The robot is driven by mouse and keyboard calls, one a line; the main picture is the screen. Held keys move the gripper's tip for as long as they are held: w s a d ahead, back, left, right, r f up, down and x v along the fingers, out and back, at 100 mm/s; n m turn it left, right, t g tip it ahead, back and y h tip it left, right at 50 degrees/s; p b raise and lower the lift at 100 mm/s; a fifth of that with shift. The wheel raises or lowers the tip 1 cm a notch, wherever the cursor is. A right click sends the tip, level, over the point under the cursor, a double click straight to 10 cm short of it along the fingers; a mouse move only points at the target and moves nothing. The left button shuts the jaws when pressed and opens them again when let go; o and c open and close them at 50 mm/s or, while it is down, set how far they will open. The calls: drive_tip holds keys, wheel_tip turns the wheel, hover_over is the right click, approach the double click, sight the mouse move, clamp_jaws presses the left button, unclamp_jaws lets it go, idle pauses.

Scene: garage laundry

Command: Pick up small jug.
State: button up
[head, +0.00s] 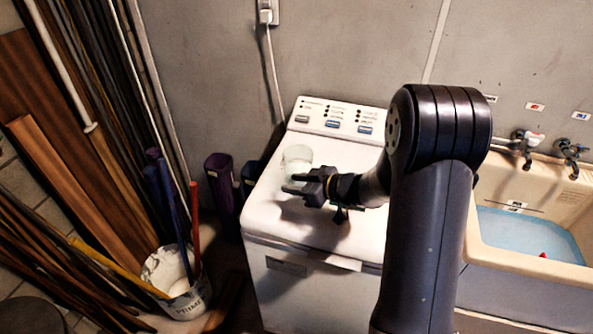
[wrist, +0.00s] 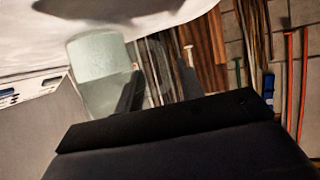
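The small jug (head: 298,156) is a pale, translucent vessel on the white top of the washing machine (head: 335,158), near its left back part. In the wrist view the jug (wrist: 98,75) is at the left, beside the dark fingers. My gripper (head: 291,183) is just in front of the jug in the head view, low over the machine top, with its fingers pointing left. The fingers look apart with nothing between them.
The control panel (head: 336,121) runs along the machine's back, against the wall. A beige sink (head: 480,258) with blue water is at the right. A white bucket (head: 187,298) and leaning boards (head: 70,190) crowd the left. The machine's front left top is clear.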

drive_tip(key=shift+p+x, duration=0.4)
drive_tip(key=shift+x, duration=1.9)
drive_tip(key=shift+s+a+f, duration=0.1)
drive_tip(key=shift+s+f, duration=0.05)
drive_tip(key=shift+s, duration=0.1)
drive_tip(key=shift+c, duration=0.6)
clamp_jaws()
